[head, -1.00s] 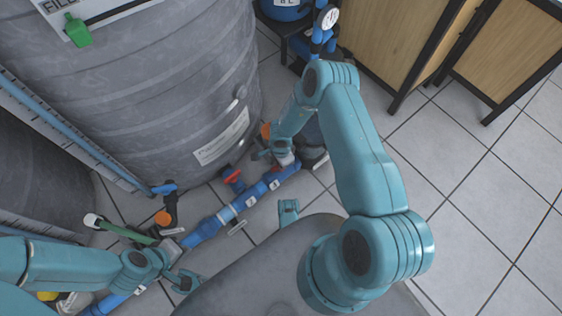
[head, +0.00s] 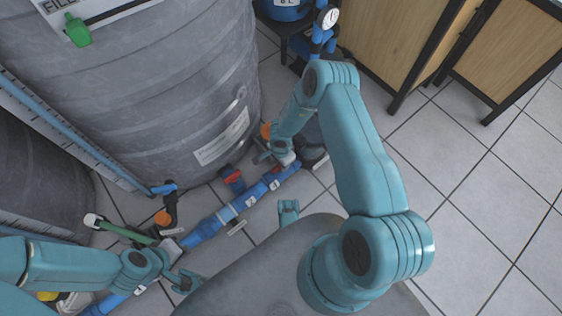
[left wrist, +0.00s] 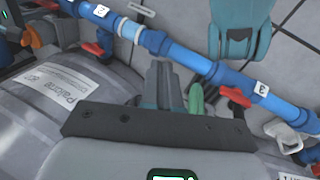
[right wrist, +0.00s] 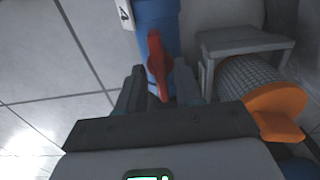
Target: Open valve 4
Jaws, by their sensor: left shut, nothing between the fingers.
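Valve 4's red handle (right wrist: 157,65) shows in the right wrist view on a blue pipe (right wrist: 158,15), beside a white label "4" (right wrist: 125,14). It looks roughly in line with the pipe, slightly tilted. My right gripper (right wrist: 159,88) is open, with a finger on each side of the handle; I cannot tell if either touches it. In the head view my right gripper (head: 272,154) is at the pipe's far end, close to the grey tank. My left gripper (left wrist: 160,80) is shut and empty, pointing towards the pipe near a green handle (left wrist: 196,100).
A large grey tank (head: 160,90) stands behind the pipe. Other red handles (left wrist: 235,96) and a label "3" (left wrist: 262,88) are along the pipe. An orange handle (right wrist: 275,110) and grey bracket (right wrist: 245,40) sit right of my right gripper. Tiled floor (head: 450,190) is clear at right.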

